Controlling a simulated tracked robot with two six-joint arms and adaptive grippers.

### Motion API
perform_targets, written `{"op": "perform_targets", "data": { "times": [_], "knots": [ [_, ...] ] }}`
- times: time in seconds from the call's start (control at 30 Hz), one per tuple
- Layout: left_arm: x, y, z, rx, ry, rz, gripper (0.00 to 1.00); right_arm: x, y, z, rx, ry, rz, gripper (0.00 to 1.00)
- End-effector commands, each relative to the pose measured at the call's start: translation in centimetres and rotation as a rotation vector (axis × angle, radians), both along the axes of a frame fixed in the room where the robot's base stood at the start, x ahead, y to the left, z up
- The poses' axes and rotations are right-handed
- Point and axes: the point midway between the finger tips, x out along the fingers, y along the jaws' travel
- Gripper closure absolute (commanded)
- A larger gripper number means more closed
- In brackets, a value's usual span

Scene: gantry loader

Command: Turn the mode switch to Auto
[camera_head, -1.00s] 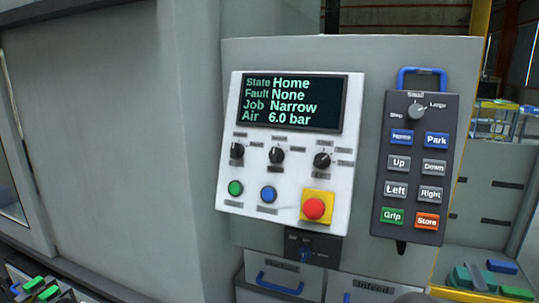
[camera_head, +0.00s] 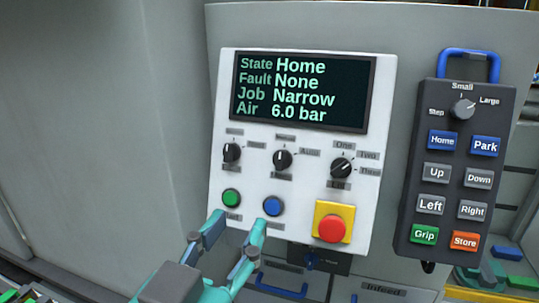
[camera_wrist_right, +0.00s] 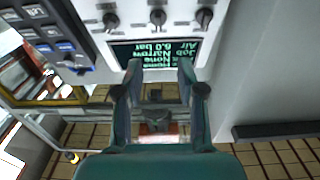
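The mode switch (camera_head: 282,159) is the middle black knob of three on the white panel (camera_head: 305,190), with small labels above, below and "Auto" to its right. Its exact pointing is too small to tell. In the right wrist view, where the panel appears upside down, the middle knob (camera_wrist_right: 157,17) is at the top. My right gripper (camera_head: 238,220) is open and empty, below the knob, its fingertips overlapping the area by the green and blue buttons. Its two fingers also show in the wrist view (camera_wrist_right: 160,68). My left gripper is not in view.
The display (camera_head: 303,92) reads Home, None, Narrow, 6.0 bar. The green button (camera_head: 231,198), blue button (camera_head: 273,206) and red emergency stop (camera_head: 331,228) are below the knobs. A pendant (camera_head: 455,170) hangs at right. Grey wall is bare at left.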

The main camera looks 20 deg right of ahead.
Motion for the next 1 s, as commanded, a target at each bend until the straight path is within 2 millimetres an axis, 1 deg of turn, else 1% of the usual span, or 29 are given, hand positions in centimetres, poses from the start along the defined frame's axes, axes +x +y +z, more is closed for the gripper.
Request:
{"op": "perform_targets", "data": {
  "times": [0.07, 0.17, 0.37, 0.7, 0.9, 1.0],
  "knots": [
    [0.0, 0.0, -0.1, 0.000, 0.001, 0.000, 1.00, -0.1, -0.3, 0.1, 0.001, 0.009, -0.006, 0.61],
    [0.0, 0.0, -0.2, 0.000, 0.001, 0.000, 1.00, 0.7, -0.8, 0.1, 0.002, 0.010, -0.006, 0.61],
    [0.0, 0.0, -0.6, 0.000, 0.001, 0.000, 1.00, 3.7, -2.9, 0.0, 0.002, 0.010, -0.007, 0.61],
    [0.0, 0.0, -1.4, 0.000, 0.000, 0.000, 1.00, 9.8, -6.9, -0.1, 0.001, 0.007, -0.004, 0.61],
    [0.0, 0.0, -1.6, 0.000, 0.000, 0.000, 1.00, 12.3, -8.5, 0.0, 0.001, 0.008, -0.002, 0.61],
    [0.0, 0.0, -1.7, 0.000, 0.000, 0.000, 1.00, 13.0, -9.0, 0.0, 0.000, 0.007, 0.000, 0.61]
  ]
}}
